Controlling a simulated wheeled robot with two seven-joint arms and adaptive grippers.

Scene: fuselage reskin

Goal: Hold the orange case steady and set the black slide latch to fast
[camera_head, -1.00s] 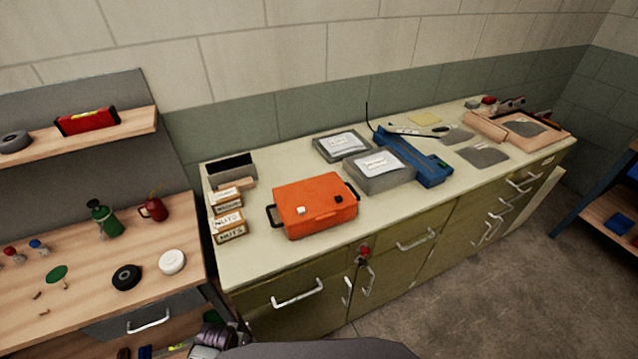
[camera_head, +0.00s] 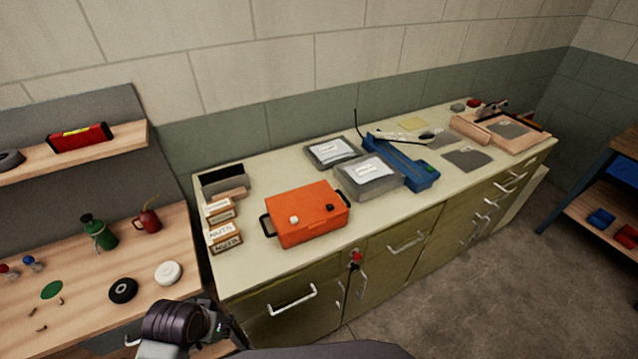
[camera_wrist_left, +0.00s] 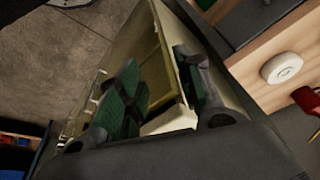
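The orange case (camera_head: 306,228) lies on the pale worktop, with black handles at its left and right ends. Any setting marks are too small to read. My left gripper is low in the head view, in front of the cabinet and well apart from the case. In the left wrist view my left gripper (camera_wrist_left: 162,95) has its two dark green-padded fingers spread, with nothing between them. My right gripper is not in view.
Labelled nuts boxes (camera_head: 224,234) stand left of the case. A grey box (camera_head: 368,184) and a blue tool (camera_head: 415,175) lie to its right. A wooden bench (camera_head: 80,325) with a white roll (camera_head: 168,273) is at left. The worktop in front of the case is clear.

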